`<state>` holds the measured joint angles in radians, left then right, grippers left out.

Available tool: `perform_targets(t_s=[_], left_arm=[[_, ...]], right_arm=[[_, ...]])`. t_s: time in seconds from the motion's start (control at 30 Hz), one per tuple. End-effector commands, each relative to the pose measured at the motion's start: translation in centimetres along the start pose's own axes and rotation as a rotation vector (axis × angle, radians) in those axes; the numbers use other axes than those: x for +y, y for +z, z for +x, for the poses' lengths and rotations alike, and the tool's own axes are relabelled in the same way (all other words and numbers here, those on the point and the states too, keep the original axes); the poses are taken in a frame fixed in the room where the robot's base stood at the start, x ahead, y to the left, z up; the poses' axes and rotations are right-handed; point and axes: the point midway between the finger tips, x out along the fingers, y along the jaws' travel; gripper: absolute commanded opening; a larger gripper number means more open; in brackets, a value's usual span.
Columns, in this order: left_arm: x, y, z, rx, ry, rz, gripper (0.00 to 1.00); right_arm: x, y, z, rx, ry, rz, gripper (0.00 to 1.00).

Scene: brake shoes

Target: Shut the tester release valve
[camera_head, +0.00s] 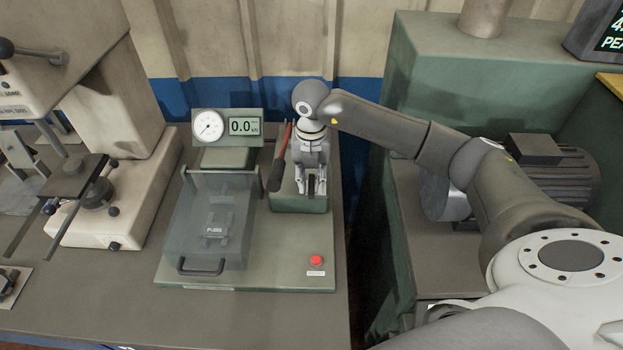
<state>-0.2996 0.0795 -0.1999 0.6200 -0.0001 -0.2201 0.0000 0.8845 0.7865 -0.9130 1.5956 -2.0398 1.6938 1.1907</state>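The tester (240,271) is a green bench unit with a round dial gauge (208,126) and a display (244,127) reading 0.0. At its back right is a green pump block (299,204) with a red lever (283,150) that has a dark grip. My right gripper (311,188) points down over this block, just right of the lever. Its fingertips stand on either side of a small dark part, which may be the release valve knob. The gripper hides most of it, and I cannot tell if the fingers press on it. My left gripper is not in view.
A clear cover (200,235) with a dark handle encloses a fixture marked P-205. A red button (316,260) sits at the tester's front right. A pale machine (110,190) stands at the left. A green machine with a motor (545,175) stands at the right, beyond a gap.

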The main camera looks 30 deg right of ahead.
Motion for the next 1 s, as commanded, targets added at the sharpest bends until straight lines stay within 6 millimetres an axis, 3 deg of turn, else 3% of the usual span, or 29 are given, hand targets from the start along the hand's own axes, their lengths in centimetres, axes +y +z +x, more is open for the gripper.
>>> perform_targets(t_s=[0.33, 0.47, 0.8, 1.0], left_arm=[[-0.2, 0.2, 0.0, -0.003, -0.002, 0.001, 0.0], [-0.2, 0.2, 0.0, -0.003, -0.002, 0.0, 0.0], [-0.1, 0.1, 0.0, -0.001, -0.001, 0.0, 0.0], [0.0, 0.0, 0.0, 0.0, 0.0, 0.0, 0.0]], right_arm=[[0.0, -0.2, 0.2, 0.005, -0.003, -0.005, 0.36], [0.0, -0.1, -0.7, 0.005, -0.003, -0.005, 0.36], [0.0, -0.1, -7.6, 0.0, -0.001, -0.005, 0.36], [0.0, -0.1, -10.7, 0.003, -0.002, -0.004, 0.36]])
